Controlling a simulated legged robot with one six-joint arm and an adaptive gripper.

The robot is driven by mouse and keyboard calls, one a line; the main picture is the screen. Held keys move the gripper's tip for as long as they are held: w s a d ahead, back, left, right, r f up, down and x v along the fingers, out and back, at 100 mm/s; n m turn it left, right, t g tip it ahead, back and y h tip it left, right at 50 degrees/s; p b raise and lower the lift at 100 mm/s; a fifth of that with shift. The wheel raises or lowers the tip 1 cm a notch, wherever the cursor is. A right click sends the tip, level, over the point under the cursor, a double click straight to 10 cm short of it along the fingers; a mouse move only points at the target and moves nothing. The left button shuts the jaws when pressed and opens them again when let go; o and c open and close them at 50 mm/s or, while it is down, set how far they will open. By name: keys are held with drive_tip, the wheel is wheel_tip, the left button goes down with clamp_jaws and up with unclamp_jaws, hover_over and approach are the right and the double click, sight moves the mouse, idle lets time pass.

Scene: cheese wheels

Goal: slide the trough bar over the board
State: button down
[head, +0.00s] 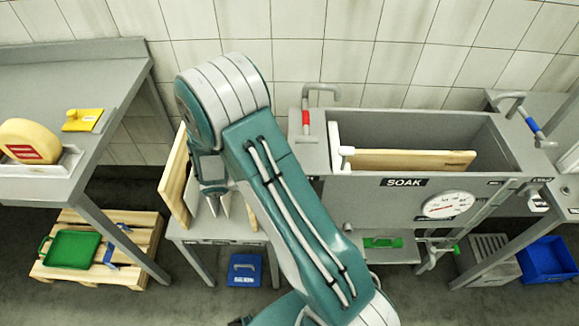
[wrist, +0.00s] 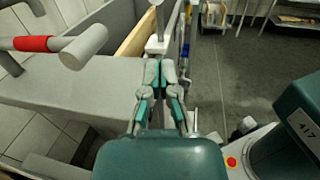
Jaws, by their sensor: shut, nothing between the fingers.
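The trough bar (head: 346,151) is white with a rounded near end. It sits toward the left of the grey soak trough, at the left end of the board. The wooden board (head: 415,160) stands in the trough, its upper part showing above the near wall. In the wrist view the board (wrist: 134,38) is a pale strip beside the white bar's end (wrist: 157,46). In the head view my arm hides the fingertips.
A tap with a red band (head: 305,118) rises at the trough's left end, near my gripper. A tap with a blue band (head: 535,126) stands at the right. A dial (head: 450,205) is on the trough front. A bench with a cheese wheel (head: 28,140) is at left.

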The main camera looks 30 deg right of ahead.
drive_tip(key=x, duration=1)
drive_tip(key=shift+s, duration=0.1)
